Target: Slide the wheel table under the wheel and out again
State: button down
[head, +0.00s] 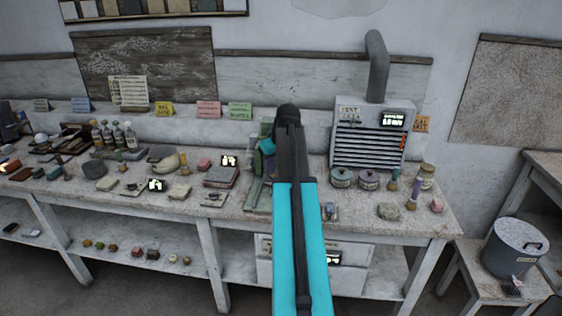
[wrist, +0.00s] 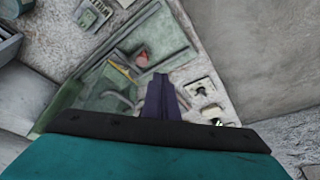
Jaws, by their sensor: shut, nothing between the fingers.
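In the wrist view my gripper (wrist: 158,80) shows as two dark fingers side by side, shut and empty, over a green machine (wrist: 95,80). The machine has a green framed bed with grey and green parts inside it. A small reddish piece (wrist: 141,58) lies beyond the fingertips. I cannot tell which part is the wheel and which is its table, or whether the fingers touch anything. In the head view my cyan and black arm covers much of the green machine (head: 264,150), and the gripper cannot be made out.
A louvred grey cabinet (head: 372,135) with a pipe stands right of the machine. Lidded pots (head: 341,178) sit before it. Stones, books (head: 221,177) and small displays crowd the bench to the left. A large grey pot (head: 514,247) stands on a stool at right.

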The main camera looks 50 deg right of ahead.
jog(key=w+a+f+g, duration=0.1)
jog(key=w+a+f, duration=0.4)
jog(key=a+f, duration=0.6)
jog(key=s+a+f+n+g, duration=0.1)
jog(key=a+f, duration=0.5)
jog(key=a, duration=0.5)
jog(key=s+a+f+g+y, duration=0.1)
jog(key=a+f, duration=0.5)
jog(key=a, duration=0.4)
jog(key=s+a+f+n+g, duration=0.1)
jog(key=a+f, duration=0.6)
jog(key=a, duration=0.4)
jog(key=s+a+f+g, duration=0.2)
jog(key=s+a+f, duration=0.6)
jog(key=s+f, duration=0.3)
jog(key=s+f+g, duration=0.2)
jog(key=s+f, duration=0.3)
jog(key=s, duration=0.4)
jog(key=s+f+g, duration=0.2)
jog(key=s+f, duration=0.3)
jog(key=s, duration=0.5)
jog(key=shift+a+f+n, duration=0.25)
jog(key=shift+f+n, duration=0.15)
jog(key=shift+w, duration=0.1)
